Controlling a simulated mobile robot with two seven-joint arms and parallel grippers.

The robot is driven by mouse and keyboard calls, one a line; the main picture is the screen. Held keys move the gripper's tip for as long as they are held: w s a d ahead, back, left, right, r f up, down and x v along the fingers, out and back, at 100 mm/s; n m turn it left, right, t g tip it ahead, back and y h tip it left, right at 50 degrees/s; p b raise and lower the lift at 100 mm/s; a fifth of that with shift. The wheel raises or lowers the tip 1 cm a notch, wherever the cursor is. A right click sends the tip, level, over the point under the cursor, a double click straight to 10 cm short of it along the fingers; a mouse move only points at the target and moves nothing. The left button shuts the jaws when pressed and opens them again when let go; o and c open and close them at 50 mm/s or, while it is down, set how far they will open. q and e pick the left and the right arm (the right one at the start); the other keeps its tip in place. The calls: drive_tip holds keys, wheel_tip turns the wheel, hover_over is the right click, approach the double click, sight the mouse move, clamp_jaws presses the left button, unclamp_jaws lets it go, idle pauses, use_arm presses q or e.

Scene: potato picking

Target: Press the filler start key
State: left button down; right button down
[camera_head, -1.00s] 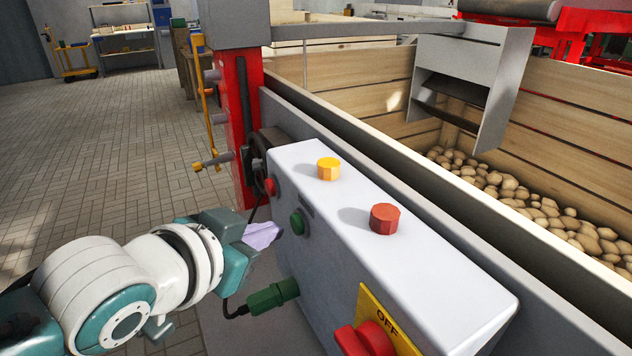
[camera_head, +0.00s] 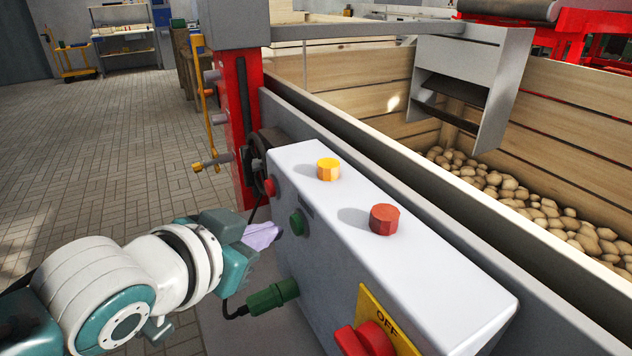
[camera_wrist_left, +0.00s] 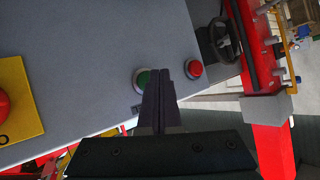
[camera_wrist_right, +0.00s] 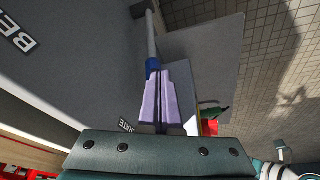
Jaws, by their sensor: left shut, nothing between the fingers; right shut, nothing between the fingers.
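A green push button (camera_head: 297,223) sits on the front face of the grey control box (camera_head: 400,260), with a red button (camera_head: 270,186) to its left. My left gripper (camera_head: 278,232) is shut and empty, its fingertips close to the green button. In the left wrist view the fingers (camera_wrist_left: 160,80) partly cover the green button (camera_wrist_left: 143,77), and the red button (camera_wrist_left: 194,68) is beside them. I cannot tell whether the fingertips touch the green button. My right gripper shows only in its own wrist view (camera_wrist_right: 166,80), shut, pointing toward a blue-collared grey rod (camera_wrist_right: 151,45).
A yellow lamp (camera_head: 328,169) and a red knob (camera_head: 384,218) stand on top of the box. A red OFF switch (camera_head: 364,340) on a yellow plate and a green plug (camera_head: 273,296) are on its front. A wooden crate (camera_head: 580,90) of potatoes (camera_head: 520,200) lies behind.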

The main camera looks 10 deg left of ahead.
use_arm(q)
drive_tip(key=shift+d, duration=0.15)
drive_tip(key=shift+w+d, duration=0.2)
drive_tip(key=shift+w, duration=0.05)
